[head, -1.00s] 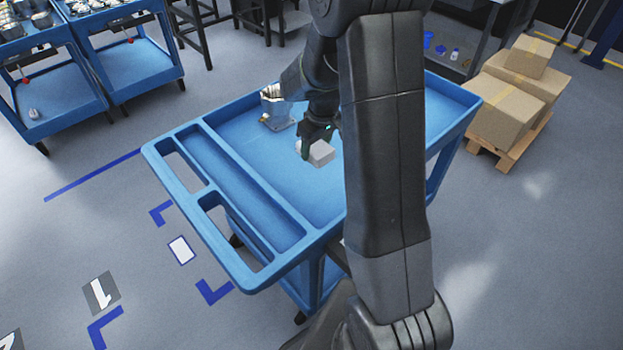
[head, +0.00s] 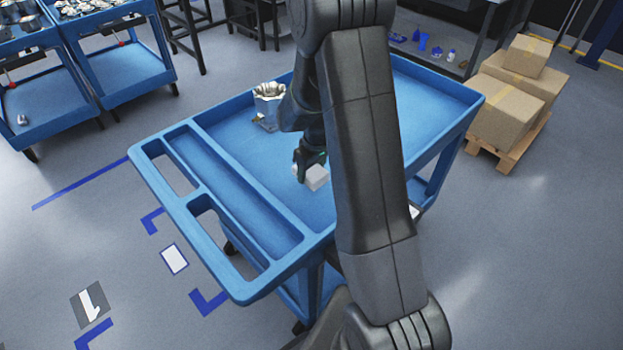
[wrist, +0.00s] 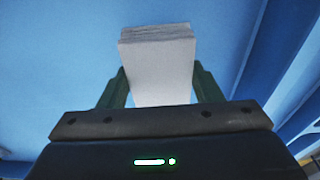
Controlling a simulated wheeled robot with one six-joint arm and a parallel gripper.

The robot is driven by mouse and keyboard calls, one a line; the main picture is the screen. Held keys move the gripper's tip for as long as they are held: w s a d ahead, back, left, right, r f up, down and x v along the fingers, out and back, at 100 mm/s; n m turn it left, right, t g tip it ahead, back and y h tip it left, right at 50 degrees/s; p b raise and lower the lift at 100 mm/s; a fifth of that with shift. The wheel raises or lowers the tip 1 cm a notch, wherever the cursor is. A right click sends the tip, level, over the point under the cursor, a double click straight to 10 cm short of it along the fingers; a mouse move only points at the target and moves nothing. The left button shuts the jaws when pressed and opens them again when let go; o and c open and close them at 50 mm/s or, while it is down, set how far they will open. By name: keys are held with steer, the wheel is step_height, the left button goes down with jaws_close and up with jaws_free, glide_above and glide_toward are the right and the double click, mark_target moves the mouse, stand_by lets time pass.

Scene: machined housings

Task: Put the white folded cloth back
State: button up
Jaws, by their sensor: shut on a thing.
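The white folded cloth (head: 318,178) is between the fingers of my gripper (head: 310,172), over the blue cart's top tray (head: 275,185). In the wrist view the cloth (wrist: 160,72) is a neat white stack of layers, and my gripper (wrist: 150,88) is shut on it with a green finger on each side. I cannot tell from these views whether the cloth touches the tray floor. My arm hides part of the tray's right side.
A metal housing (head: 268,105) stands on the tray near its far left edge. The cart's raised rim and divided side compartment (head: 235,190) lie to the left. Cardboard boxes (head: 505,108) sit on a pallet at right. Much of the tray floor is bare.

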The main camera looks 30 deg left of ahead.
mark_target(312, 179)
steer(key=shift+f, duration=2.05)
steer(key=shift+f, duration=0.1)
steer(key=shift+f, duration=0.15)
steer(key=o, duration=0.9)
steer(key=shift+o, duration=0.2)
steer(key=r, duration=0.4)
steer(key=d+r, duration=0.1)
steer(key=r, duration=0.7)
steer(key=shift+s+d+r, duration=0.2)
steer(key=shift+s+d, duration=0.1)
steer(key=shift+d, duration=0.1)
